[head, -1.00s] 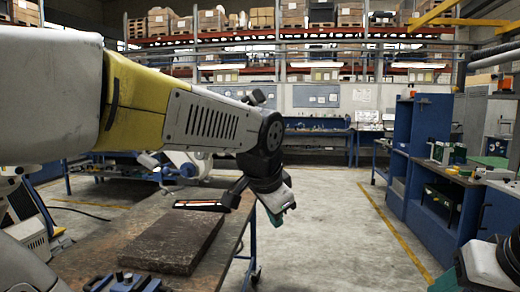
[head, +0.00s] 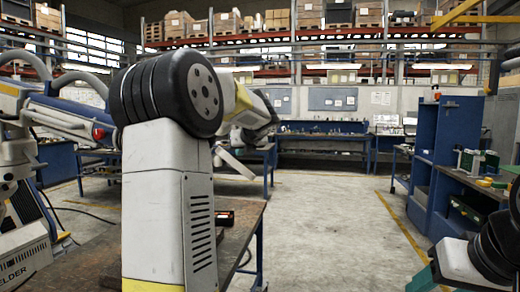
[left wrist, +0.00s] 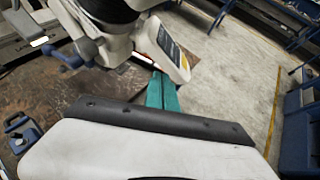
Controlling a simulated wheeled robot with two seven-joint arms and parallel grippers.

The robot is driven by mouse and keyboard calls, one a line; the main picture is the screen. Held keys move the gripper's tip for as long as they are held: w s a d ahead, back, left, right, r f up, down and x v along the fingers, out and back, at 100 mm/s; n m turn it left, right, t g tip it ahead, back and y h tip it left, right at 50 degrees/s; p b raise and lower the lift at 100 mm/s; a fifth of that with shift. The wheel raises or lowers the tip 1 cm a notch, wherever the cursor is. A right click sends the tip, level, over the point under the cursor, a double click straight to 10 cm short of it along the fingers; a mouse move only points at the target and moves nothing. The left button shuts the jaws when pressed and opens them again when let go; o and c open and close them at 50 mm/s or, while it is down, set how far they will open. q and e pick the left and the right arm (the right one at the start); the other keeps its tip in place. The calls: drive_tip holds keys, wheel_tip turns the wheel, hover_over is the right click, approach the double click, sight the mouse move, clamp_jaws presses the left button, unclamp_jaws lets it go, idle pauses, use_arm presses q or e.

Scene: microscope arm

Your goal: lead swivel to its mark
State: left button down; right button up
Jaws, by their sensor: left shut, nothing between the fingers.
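In the left wrist view, my left gripper (left wrist: 162,92) has its teal fingers pressed together, with nothing between them. No swivel mark can be made out. In the head view, my left arm's elbow hides most of that area. My right gripper (head: 424,279) is partly cut off at the lower right.
A brown worktop (head: 90,265) lies below my left arm, with a small dark device (head: 224,218) near its edge. A jointed boom with a red knob (head: 98,133) and a welder (head: 25,258) stand at left. Blue cabinets (head: 436,150) stand at right. The floor between is clear.

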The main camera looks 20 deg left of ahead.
use_arm(q)
drive_tip(key=x, duration=0.5)
drive_tip(key=r+x, duration=0.1)
drive_tip(key=x, duration=0.1)
drive_tip(key=shift+w+a, duration=0.35)
drive_tip(key=shift+w, duration=0.1)
drive_tip(key=shift+w+a, duration=0.35)
drive_tip(key=shift+w, duration=0.1)
